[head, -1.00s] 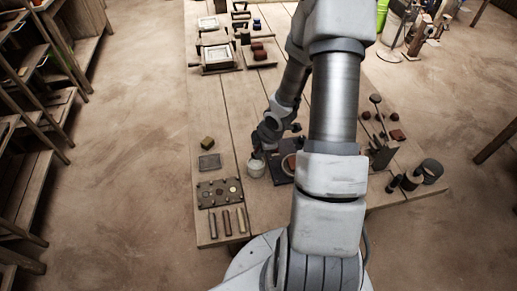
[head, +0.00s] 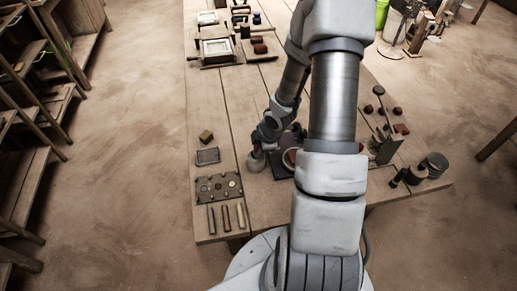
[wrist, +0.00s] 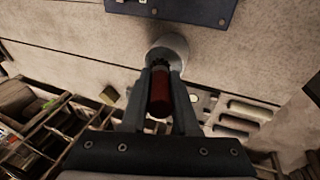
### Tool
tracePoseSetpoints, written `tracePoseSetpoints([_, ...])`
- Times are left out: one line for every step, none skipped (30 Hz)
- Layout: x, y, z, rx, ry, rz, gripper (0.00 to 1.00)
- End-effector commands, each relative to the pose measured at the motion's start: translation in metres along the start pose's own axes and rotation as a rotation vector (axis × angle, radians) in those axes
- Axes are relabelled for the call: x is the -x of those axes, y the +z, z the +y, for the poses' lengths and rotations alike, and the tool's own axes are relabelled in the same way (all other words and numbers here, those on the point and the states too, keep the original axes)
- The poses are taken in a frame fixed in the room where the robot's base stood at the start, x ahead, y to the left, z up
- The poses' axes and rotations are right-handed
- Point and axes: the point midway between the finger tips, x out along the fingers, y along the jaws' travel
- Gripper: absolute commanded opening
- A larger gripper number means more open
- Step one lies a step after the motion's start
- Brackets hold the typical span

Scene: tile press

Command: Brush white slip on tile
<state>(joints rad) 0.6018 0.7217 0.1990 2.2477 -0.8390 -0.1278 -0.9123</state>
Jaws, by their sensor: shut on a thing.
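My gripper (wrist: 161,77) is shut on the red handle of a brush (wrist: 159,92) in the wrist view. The brush's dark tip points at a pale round cup (wrist: 172,44) and overlaps its mouth; I cannot tell how deep the tip is. In the head view the cup (head: 256,163) stands on the table, with my gripper right above it. A dark plate (head: 281,171) lies just right of the cup, with a reddish round tile (head: 290,157) on it, partly hidden by my arm. The plate's edge also shows at the top of the wrist view (wrist: 175,8).
Left of the cup on the wooden table (head: 225,110) are a small block (head: 206,136), a grey slab (head: 208,156), a dotted board (head: 218,187) and several short bars (head: 226,217). Framed trays (head: 216,48) stand at the far end. The table's middle left is clear.

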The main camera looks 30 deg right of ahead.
Motion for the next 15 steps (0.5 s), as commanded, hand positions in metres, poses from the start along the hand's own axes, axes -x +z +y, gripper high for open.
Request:
tracePoseSetpoints([0.0000, 0.0000, 0.0001, 0.000, 0.000, 0.000, 0.00])
tracePoseSetpoints([-0.0001, 0.0000, 0.0000, 0.000, 0.000, 0.000, 0.00])
tracePoseSetpoints([-0.0004, 0.0000, 0.0000, 0.000, 0.000, 0.000, 0.00])
tracePoseSetpoints([-0.0006, 0.0001, -0.0001, 0.000, 0.000, 0.000, 0.00])
tracePoseSetpoints([-0.0009, 0.0001, -0.0002, 0.000, 0.000, 0.000, 0.00])
tracePoseSetpoints([-0.0013, 0.0002, -0.0004, 0.000, 0.000, 0.000, 0.00])
tracePoseSetpoints([-0.0017, 0.0003, -0.0005, 0.000, 0.000, 0.000, 0.00])
tracePoseSetpoints([-0.0020, 0.0004, -0.0006, 0.000, 0.000, 0.000, 0.00])
tracePoseSetpoints([-0.0025, 0.0004, -0.0008, 0.000, 0.000, 0.000, 0.00])
tracePoseSetpoints([-0.0029, 0.0005, -0.0009, 0.000, 0.000, 0.000, 0.00])
tracePoseSetpoints([-0.0033, 0.0006, -0.0010, 0.000, 0.000, 0.000, 0.00])
tracePoseSetpoints([-0.0037, 0.0006, -0.0011, 0.000, 0.000, 0.000, 0.00])
tracePoseSetpoints([-0.0041, 0.0007, -0.0012, 0.000, 0.000, 0.000, 0.00])
tracePoseSetpoints([-0.0044, 0.0008, -0.0013, 0.000, 0.000, 0.000, 0.00])
tracePoseSetpoints([-0.0049, 0.0008, -0.0015, 0.000, 0.000, 0.000, 0.00])
